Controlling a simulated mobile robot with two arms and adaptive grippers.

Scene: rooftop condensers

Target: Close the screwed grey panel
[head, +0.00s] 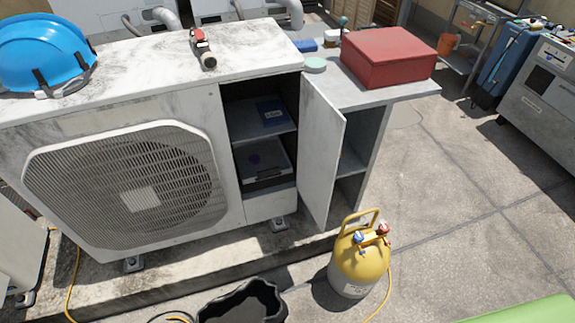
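The grey panel (322,155) stands open at the right edge of the condenser unit's opening and swings out toward me. Its screws are too small to make out. The opening shows an inner shelf (262,136) with a blue labelled item (271,112) and a grey box-like part (265,160) below. The white condenser unit (232,200) has a large round fan grille (130,185) on its front. Neither of my grippers is in view.
A yellow gas cylinder (358,262) stands on the ground in front and right of the panel. A black tub (240,303) is at the bottom. A red box (389,56) sits on a side surface. A blue helmet (42,50) and red-handled tool (201,45) lie on top.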

